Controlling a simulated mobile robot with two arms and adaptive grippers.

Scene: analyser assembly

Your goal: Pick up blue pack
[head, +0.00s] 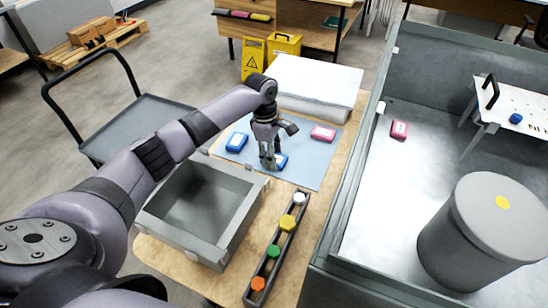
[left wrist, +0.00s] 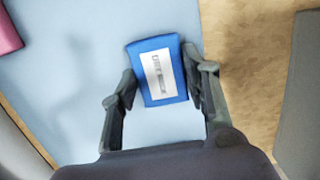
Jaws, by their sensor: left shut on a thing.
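Two blue packs show on the light blue mat (head: 310,168) in the head view. One blue pack (head: 237,142) lies to the left of my left gripper, clear of it. The other blue pack (head: 282,161) is at my left gripper (head: 270,164), partly hidden by its fingers. In the left wrist view this blue pack (left wrist: 158,72), with a white label, sits between the two fingers of my left gripper (left wrist: 166,80), which is shut on it. The pack appears at mat level; any lift is hard to tell. My right gripper is not in view.
A pink pack (head: 323,133) lies on the mat's right side. A grey open bin (head: 228,237) and a rack of coloured caps (head: 276,251) stand nearer. A white stack (head: 318,82) is behind the mat. A grey walled enclosure (head: 355,175) borders the table's right.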

